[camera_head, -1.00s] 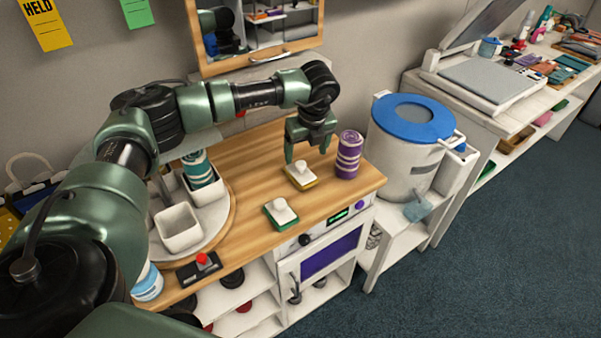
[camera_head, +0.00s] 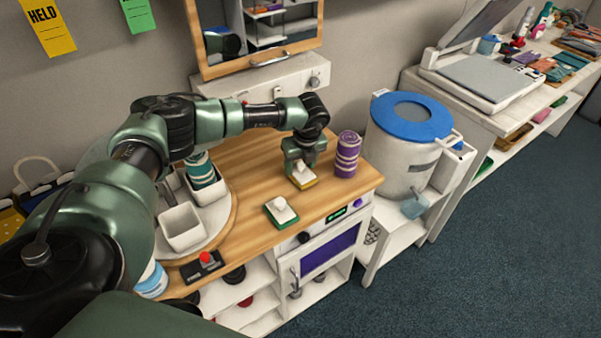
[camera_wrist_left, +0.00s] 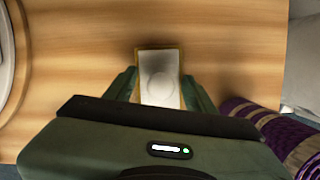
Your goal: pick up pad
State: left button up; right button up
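Two pads with white knobbed tops lie on the wooden counter. The yellow-edged pad (camera_head: 303,180) is under my left gripper (camera_head: 301,166); the green-edged pad (camera_head: 281,211) lies nearer the front edge. In the left wrist view the yellow-edged pad (camera_wrist_left: 159,75) sits between the two fingers of my left gripper (camera_wrist_left: 159,84). The fingers are apart, one on each side of it, and I see small gaps, so the gripper looks open. The knob is a pale round shape there. My right gripper is not in view.
A purple striped roll (camera_head: 347,154) stands right of the left gripper, and shows close to it in the wrist view (camera_wrist_left: 275,135). A round turntable (camera_head: 221,228) with white bins is at left. A red-button box (camera_head: 203,266) is in front. A blue-lidded bucket (camera_head: 411,140) stands right.

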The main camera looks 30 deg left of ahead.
aim_at(301, 163)
pick_arm(q)
jog(key=c, duration=0.8)
jog(key=shift+r, duration=0.45)
grip_shut()
notch_tip(301, 163, up, 19)
jog(key=b, duration=0.4)
jog(key=shift+b, duration=0.35)
jog(key=shift+r, duration=0.1)
